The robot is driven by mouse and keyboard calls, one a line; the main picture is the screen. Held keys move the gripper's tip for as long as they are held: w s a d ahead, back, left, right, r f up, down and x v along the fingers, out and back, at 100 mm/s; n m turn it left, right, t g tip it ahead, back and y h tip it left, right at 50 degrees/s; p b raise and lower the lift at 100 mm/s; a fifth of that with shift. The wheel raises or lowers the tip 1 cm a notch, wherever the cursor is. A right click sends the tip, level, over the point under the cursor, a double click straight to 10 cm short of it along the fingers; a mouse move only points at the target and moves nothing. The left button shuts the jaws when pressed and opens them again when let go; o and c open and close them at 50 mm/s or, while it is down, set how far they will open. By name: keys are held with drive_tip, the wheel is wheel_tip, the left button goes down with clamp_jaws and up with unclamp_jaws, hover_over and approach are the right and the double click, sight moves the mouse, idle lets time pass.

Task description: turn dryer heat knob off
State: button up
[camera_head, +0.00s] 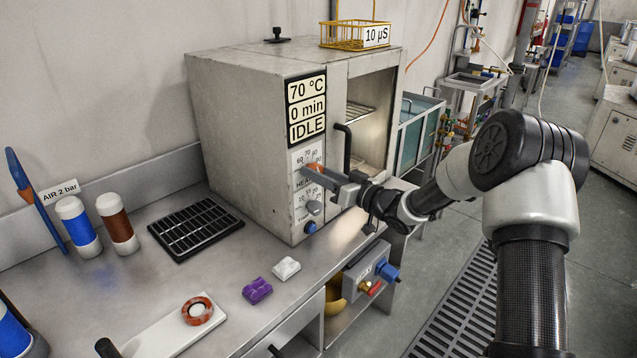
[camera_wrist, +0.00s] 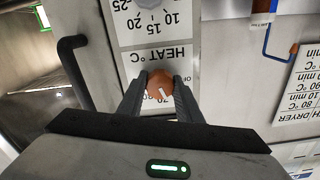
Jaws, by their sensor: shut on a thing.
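The grey dryer (camera_head: 237,130) stands on the bench, and its display (camera_head: 306,109) reads 70 °C, 0 min, IDLE. The orange heat knob (camera_head: 315,167) sits on the front panel below the display. My gripper (camera_head: 316,174) is shut on this knob, its fingers on either side. In the wrist view, which is upside down, the heat knob (camera_wrist: 160,88) is between the fingertips of my gripper (camera_wrist: 160,94). The knob's white pointer line shows, with scale numbers partly hidden by the knob and fingers. The grey timer knob (camera_head: 314,207) is below the heat knob.
The dryer door stands open, with its black handle (camera_head: 347,147) just beside my gripper. A blue button (camera_head: 309,227) is under the timer knob. A black rack (camera_head: 195,228), a purple block (camera_head: 257,290) and a white block (camera_head: 286,268) lie on the bench.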

drive_tip(key=n+b, duration=0.6)
drive_tip(key=b, duration=0.1)
drive_tip(key=shift+f+n, duration=0.3)
drive_tip(key=shift+f, duration=0.05)
drive_tip(key=shift+r+n+b, duration=0.15)
drive_tip(key=shift+n+b, duration=1.15)
drive_tip(key=shift+b, duration=0.05)
drive_tip(key=shift+r+n+b, duration=0.1)
drive_tip(key=shift+n+b, duration=1.2)
drive_tip(key=shift+d, duration=0.1)
drive_tip(key=o, duration=1)
drive_tip(key=shift+r, duration=0.1)
drive_tip(key=shift+o, duration=0.2)
drive_tip(key=p+v, duration=0.2)
drive_tip(key=v, duration=1.5)
